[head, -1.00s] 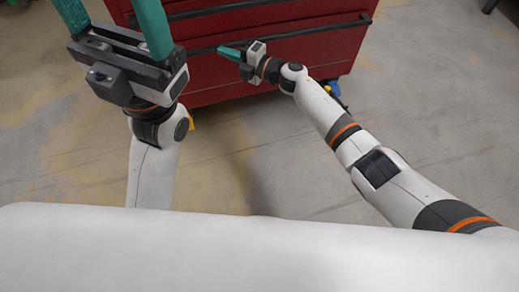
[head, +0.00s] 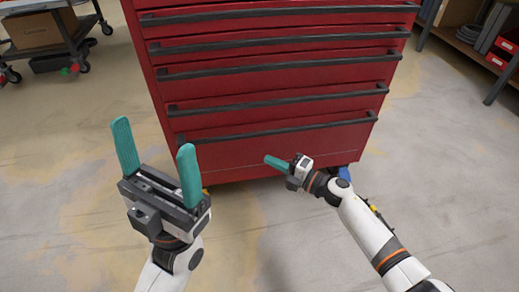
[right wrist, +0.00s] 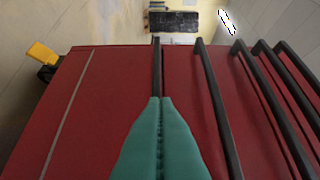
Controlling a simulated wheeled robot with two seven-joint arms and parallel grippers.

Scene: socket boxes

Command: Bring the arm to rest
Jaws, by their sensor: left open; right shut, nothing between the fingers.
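My left gripper (head: 157,155) is in the left part of the head view. Its two teal fingers point up and stand wide apart, with nothing between them. My right gripper (head: 268,160) is near the middle of the head view, in front of the bottom of the red cabinet. Its teal fingers point left and are shut with nothing held. In the right wrist view the shut fingers (right wrist: 161,125) show together at the bottom middle, with the red cabinet's face behind them. I cannot tell whether the fingertips touch the cabinet.
The red drawer cabinet (head: 280,140) with several dark bar handles stands ahead. A cart with a cardboard box (head: 45,30) is at the far left. A shelf with red bins (head: 508,42) is at the far right. The concrete floor (head: 80,130) on the left is clear.

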